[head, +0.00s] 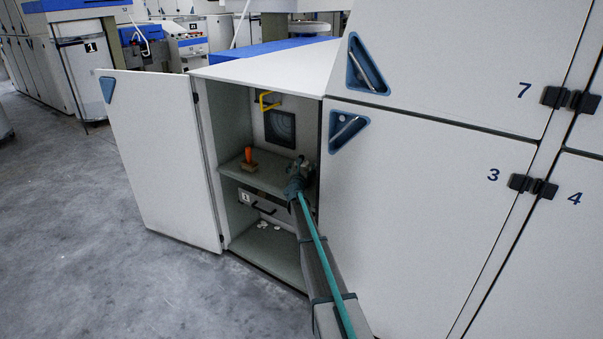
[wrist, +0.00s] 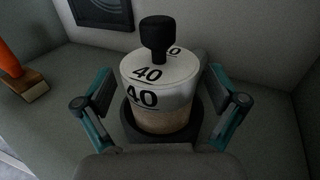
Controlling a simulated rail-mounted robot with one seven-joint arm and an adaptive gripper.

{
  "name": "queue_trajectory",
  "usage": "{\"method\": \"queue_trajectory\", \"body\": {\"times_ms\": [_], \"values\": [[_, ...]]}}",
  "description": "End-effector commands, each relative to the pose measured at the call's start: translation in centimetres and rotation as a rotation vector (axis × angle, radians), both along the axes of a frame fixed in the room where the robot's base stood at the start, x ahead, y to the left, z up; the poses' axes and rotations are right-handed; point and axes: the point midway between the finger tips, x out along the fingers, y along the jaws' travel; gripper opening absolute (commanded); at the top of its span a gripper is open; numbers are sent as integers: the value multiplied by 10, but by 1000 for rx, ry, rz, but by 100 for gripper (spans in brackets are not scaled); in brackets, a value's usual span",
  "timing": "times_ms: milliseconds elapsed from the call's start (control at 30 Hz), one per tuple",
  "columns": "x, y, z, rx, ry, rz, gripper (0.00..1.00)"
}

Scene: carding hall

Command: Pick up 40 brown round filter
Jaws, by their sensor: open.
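The round filter marked 40 (wrist: 158,92) stands upright in the wrist view. It has a white top band with the number 40, a brownish lower body, a black knob on top and a dark ring at its base. My gripper (wrist: 162,108) is open, with one finger on each side of the filter; gaps show between the fingers and its sides. In the head view my gripper (head: 296,186) is inside the open cabinet at the right end of the upper shelf. The filter cannot be made out clearly there.
The cabinet door (head: 162,160) stands open to the left. An orange-handled tool (head: 249,158) stands on the upper shelf (head: 262,177), left of my gripper. A yellow handle (head: 268,101) hangs above. Small white pieces (head: 263,225) lie on the lower shelf. The cabinet's right wall is close to my gripper.

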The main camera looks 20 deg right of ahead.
Motion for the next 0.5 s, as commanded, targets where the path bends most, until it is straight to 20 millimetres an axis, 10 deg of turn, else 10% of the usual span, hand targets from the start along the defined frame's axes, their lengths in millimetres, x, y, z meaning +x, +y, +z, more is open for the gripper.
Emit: {"method": "queue_trajectory", "body": {"times_ms": [200,500], "values": [[0,0,0,0,0,0,93],[0,0,0,0,0,0,43]]}}
